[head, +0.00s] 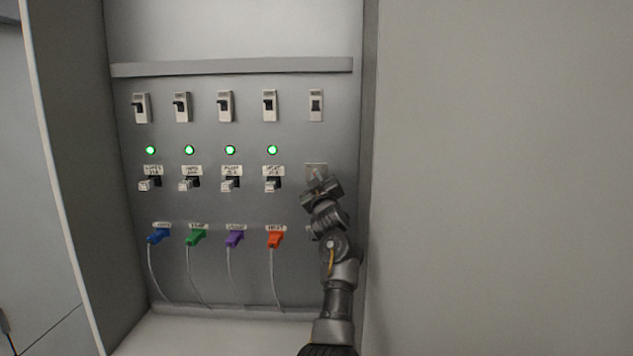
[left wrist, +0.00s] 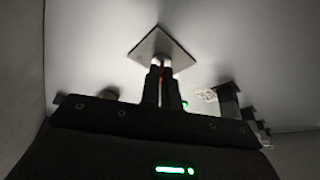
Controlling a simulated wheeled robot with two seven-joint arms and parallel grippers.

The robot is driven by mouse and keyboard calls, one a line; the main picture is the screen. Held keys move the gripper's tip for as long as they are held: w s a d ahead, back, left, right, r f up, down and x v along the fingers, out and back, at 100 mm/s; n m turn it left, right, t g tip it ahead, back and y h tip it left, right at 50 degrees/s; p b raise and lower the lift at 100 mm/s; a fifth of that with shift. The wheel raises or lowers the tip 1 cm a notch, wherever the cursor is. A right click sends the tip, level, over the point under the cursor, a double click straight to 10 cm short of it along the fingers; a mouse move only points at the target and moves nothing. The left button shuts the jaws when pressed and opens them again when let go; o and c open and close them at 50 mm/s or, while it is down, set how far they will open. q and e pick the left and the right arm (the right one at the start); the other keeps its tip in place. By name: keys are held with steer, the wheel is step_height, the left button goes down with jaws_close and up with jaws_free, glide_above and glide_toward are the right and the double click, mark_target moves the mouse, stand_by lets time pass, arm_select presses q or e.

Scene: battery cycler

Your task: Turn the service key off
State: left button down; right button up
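The square plate of the service key switch (head: 316,168) is on the grey panel, at the right end of the lower row, partly hidden behind my left gripper (head: 318,180). In the left wrist view the plate (left wrist: 163,48) is straight ahead of the fingers. The two dark fingers of my left gripper (left wrist: 162,82) are close together, with their tips at the plate. A small reddish bit of the service key (left wrist: 163,73) shows between them, so the gripper looks shut on it. The key's turn angle is mostly hidden. My right gripper is in neither view.
Left of the gripper is a row of labelled plug-like handles (head: 272,184), with lit green lamps (head: 272,149) above. Breaker switches (head: 269,105) line the top. Coloured cable plugs (head: 275,238) hang below. The cabinet's right wall (head: 368,120) is close by my arm.

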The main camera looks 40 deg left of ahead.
arm_select(q)
steer(key=shift+f, duration=0.1)
steer(key=c, duration=1.6)
jaws_free()
steer(key=shift+c, duration=0.2)
steer(key=shift+d, duration=0.1)
steer(key=b+v, duration=0.4)
steer(key=v, duration=0.6)
steer(key=shift+s+d+b, duration=0.25)
steer(key=shift+b, duration=0.05)
steer(key=shift+f, duration=0.1)
